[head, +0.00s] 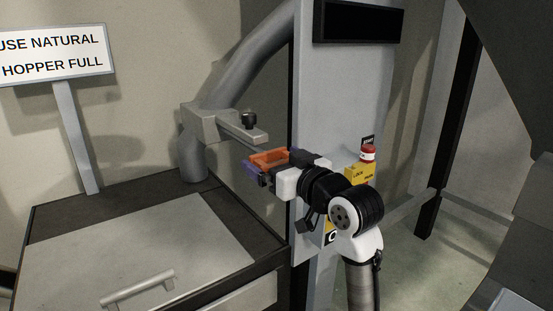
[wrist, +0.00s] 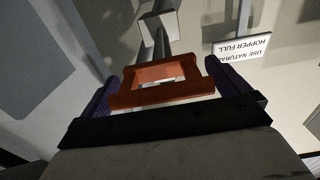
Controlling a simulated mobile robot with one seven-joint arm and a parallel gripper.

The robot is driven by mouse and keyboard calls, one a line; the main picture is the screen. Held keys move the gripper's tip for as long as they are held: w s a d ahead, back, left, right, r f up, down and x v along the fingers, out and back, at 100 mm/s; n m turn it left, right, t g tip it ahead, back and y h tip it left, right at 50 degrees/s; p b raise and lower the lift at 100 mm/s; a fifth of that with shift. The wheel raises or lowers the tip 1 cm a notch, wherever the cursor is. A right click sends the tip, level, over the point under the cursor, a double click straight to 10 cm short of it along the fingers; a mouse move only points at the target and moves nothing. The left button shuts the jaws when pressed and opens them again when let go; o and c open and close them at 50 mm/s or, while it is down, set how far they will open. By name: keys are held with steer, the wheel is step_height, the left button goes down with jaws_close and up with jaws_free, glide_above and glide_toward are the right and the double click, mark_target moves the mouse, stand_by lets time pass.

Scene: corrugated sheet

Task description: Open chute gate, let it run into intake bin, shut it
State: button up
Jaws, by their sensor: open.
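A grey chute pipe (head: 237,70) slopes down from the upper right and meets the dark top of the intake bin (head: 60,212). A grey gate housing (head: 206,122) sits around its lower part, with a flat bar and a black knob (head: 249,120) reaching right. An orange handle (head: 268,157) is at the bar's outer end; it shows in the wrist view (wrist: 160,97) as a frame. My gripper (head: 266,166) is open, its purple fingers on either side of the handle. Whether they touch it, and how far the gate is drawn, I cannot tell.
The bin has a grey lid (head: 130,245) with a bar handle (head: 138,289). A sign (head: 50,52) on a post stands at the left. A grey panel (head: 340,95) with a dark display (head: 358,22) and a yellow box with a red button (head: 367,153) stand close behind my arm.

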steer(key=c, duration=1.2)
steer(key=shift+o, duration=0.2)
steer(key=v, duration=0.7)
steer(key=shift+s+d+b, duration=0.25)
steer(key=shift+b, duration=0.05)
steer(key=o, duration=1.2)
steer(key=shift+c, duration=0.2)
steer(key=b+v, duration=0.2)
steer(key=v, duration=1.1)
steer(key=shift+s+d, duration=0.2)
steer(key=shift+s, duration=0.15)
